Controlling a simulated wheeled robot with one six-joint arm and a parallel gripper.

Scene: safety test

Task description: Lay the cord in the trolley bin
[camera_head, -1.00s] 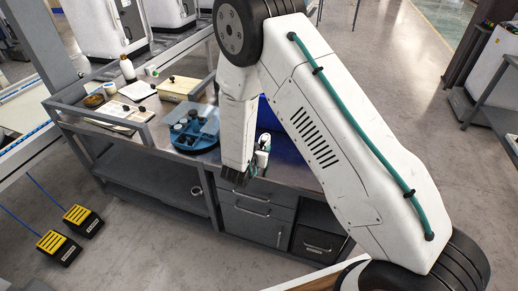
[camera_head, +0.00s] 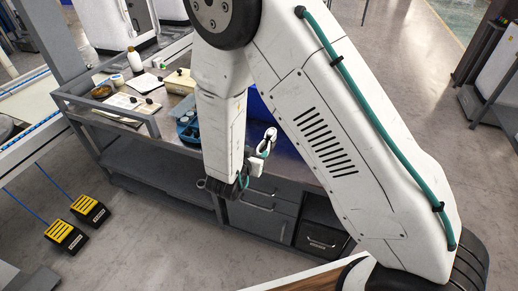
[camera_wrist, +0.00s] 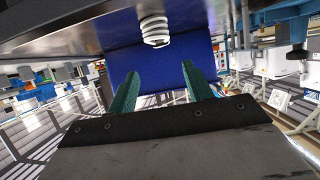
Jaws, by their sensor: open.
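A white coiled cord (camera_wrist: 155,30) shows in the wrist view, ahead of my fingertips and a little above them in the picture. What seems to be the same cord shows as a white loop (camera_head: 270,133) close to the bench edge. My gripper (camera_wrist: 160,68) is open, with two green fingers spread and nothing between them. A blue bin-like surface (camera_wrist: 115,65) lies behind the fingers. Its blue side (camera_head: 257,108) shows between my arm links; its inside is hidden.
The grey metal bench (camera_head: 150,135) has drawers (camera_head: 258,212) below. On it stand a white bottle (camera_head: 134,60), a blue tray (camera_head: 188,128) and a yellowish box (camera_head: 180,82). Yellow-black pedals (camera_head: 90,208) lie on the floor at left. A wooden-edged surface (camera_head: 300,278) is in front.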

